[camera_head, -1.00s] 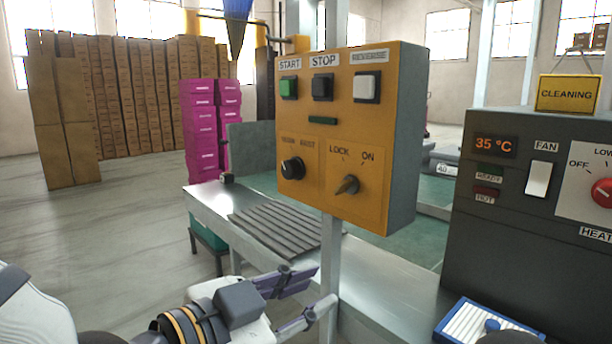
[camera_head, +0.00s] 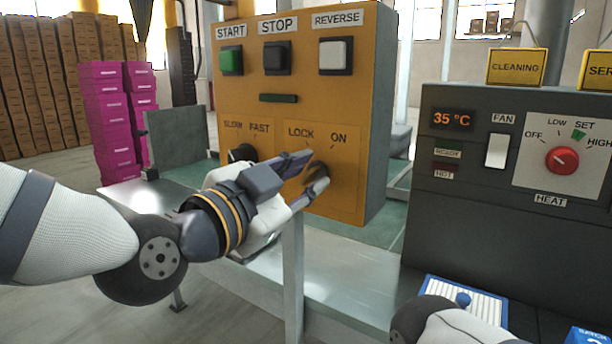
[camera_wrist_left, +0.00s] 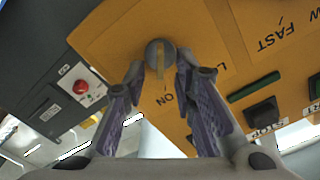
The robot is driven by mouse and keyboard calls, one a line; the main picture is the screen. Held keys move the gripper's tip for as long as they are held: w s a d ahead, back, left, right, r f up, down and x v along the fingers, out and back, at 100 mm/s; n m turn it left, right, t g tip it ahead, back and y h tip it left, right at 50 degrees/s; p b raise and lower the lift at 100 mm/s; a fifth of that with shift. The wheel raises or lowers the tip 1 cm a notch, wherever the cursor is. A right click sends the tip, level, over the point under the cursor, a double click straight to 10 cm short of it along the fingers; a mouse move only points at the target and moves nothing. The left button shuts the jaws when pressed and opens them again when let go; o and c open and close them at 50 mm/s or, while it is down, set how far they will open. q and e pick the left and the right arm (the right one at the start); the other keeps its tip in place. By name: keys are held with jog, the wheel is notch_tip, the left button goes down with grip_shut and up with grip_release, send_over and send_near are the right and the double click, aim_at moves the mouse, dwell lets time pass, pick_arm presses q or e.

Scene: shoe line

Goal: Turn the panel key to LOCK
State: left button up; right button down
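The orange control panel (camera_head: 345,110) carries a dark round key switch (camera_head: 318,168) below the labels LOCK and ON. In the left wrist view the key (camera_wrist_left: 160,54) shows a tan pointer bar lined up toward ON. My left gripper (camera_head: 312,174) is at the key, its fingers hiding part of it in the head view. In the left wrist view the open left gripper (camera_wrist_left: 160,75) has one fingertip on each side of the key, close to it; contact is unclear. My right gripper is out of view; only part of that arm shows at the lower right.
The speed knob (camera_head: 242,153) sits left of the key, close to my left gripper. START (camera_head: 232,60), STOP (camera_head: 277,58) and REVERSE (camera_head: 335,56) buttons are above. A dark heater box (camera_head: 470,220) stands at the right. A metal post (camera_head: 292,275) supports the panel.

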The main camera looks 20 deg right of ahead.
pick_arm(q)
jog(key=shift+w+d, duration=0.3)
jog(key=shift+d, duration=0.1)
grip_shut()
